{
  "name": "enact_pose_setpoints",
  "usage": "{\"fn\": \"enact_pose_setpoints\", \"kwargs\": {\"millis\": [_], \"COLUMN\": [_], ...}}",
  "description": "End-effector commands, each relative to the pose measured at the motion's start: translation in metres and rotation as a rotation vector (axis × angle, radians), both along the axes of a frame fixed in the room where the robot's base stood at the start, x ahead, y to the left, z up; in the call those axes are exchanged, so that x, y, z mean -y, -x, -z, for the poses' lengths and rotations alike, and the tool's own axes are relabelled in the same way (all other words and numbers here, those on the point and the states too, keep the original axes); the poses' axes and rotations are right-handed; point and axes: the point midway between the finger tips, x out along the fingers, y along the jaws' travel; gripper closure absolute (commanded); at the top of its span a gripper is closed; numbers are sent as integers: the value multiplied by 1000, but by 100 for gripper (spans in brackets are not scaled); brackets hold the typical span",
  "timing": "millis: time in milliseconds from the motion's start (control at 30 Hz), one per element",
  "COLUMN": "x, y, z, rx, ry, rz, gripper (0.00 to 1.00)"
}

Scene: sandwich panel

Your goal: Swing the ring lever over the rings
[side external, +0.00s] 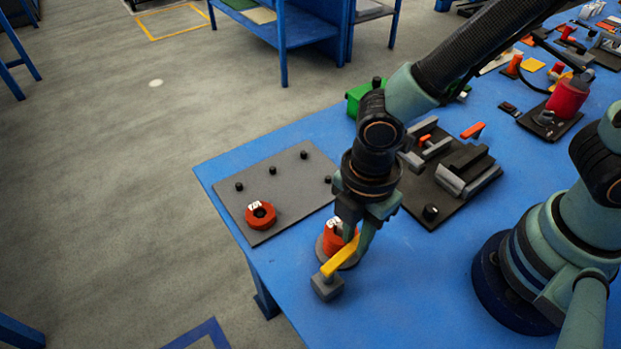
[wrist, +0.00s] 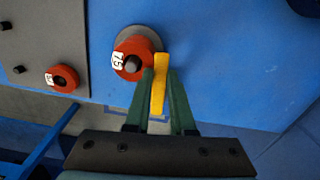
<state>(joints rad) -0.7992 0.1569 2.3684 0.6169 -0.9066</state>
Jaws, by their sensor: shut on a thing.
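The yellow ring lever (side external: 340,258) stands on a small grey block (side external: 327,287) at the table's front edge. My gripper (side external: 358,243) is shut on the lever. In the wrist view the lever (wrist: 159,92) lies between my two fingers (wrist: 160,74). Red rings (side external: 333,236) sit on a round grey base, partly hidden by my gripper and the lever in the side view. In the wrist view the top ring (wrist: 127,51) has a white label and a dark post in its middle. The lever's end is beside the ring's right edge; I cannot tell if it overlaps.
A dark grey plate (side external: 285,190) with several black pegs lies to the left; one red ring (side external: 261,216) sits on it. A dark fixture plate (side external: 450,180) with grey blocks stands to the right. A green box (side external: 358,97) is behind my wrist. Bare blue table (side external: 420,285) lies at front right.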

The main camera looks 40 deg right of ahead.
Motion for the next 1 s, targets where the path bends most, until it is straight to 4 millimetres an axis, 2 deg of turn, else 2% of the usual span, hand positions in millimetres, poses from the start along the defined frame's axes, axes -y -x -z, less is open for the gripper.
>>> {"fn": "enact_pose_setpoints", "kwargs": {"millis": [233,267,300,333,667,1000], "x": [-1,-1,-1,-1,0,0], "y": [-1,-1,-1,-1,1,16], "z": [-1,-1,-1,-1,0,0], "rx": [3,3,3,3,1,0], "ry": [-2,-2,-2,-2,-1,0], "rz": [-2,-2,-1,-1,16,262], "gripper": [100,66,51,48,48,48]}}
